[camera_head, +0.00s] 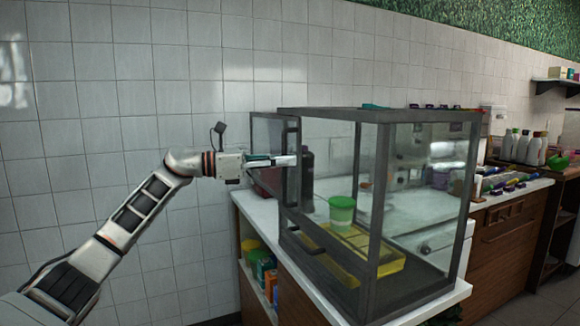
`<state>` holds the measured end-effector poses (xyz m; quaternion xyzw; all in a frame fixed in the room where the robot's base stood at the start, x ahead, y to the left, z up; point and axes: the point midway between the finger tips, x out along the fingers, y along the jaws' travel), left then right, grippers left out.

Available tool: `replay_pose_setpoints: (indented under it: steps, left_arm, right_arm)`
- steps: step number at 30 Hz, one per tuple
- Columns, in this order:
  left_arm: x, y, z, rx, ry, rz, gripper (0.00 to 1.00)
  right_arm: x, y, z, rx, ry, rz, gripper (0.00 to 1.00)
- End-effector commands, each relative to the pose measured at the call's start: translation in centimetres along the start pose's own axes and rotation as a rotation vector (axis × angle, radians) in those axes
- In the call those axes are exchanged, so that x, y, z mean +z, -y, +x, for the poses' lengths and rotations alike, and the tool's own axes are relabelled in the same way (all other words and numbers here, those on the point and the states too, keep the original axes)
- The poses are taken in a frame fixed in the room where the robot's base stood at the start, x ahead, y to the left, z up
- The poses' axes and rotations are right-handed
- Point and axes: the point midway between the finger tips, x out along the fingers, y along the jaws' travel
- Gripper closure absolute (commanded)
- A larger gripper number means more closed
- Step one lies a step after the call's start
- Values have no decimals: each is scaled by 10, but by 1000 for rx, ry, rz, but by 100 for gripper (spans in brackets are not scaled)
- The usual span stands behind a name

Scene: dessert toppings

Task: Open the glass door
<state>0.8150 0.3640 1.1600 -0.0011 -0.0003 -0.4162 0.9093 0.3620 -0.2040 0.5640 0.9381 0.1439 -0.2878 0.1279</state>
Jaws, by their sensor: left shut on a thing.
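The glass case with a dark frame (382,200) stands on the white counter. A dark-framed glass panel, which looks like the glass door (268,128), stands out to the left from the case's far left post, at an angle to the case. The near left face of the case looks uncovered, though clear glass is hard to tell there. My left gripper (287,160) is at this panel, its light fingers level with the dark upright post. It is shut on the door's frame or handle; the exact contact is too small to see. My right gripper is not in view.
Inside the case are a yellow tray (390,266) and a green-lidded cup (342,212). A dark bottle (307,172) stands behind the post. Several bottles (522,147) stand on the counter at right. The tiled wall is close behind my left arm.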

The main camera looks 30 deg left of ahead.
Motion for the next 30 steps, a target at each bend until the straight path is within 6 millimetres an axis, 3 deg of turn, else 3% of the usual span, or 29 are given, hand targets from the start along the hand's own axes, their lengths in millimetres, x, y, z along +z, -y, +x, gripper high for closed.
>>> replay_pose_setpoints:
  steps: [14,15,17,30]
  left_arm:
    - [0,-4,-1,0,-2,1,100]
    - [0,-4,-1,0,-2,1,86]
    - [0,-4,-1,0,-2,1,75]
    - [-1,-4,-8,2,-3,0,75]
  right_arm:
    - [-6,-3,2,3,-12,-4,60]
    - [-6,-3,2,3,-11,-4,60]
    - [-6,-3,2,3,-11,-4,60]
    - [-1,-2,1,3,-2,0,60]
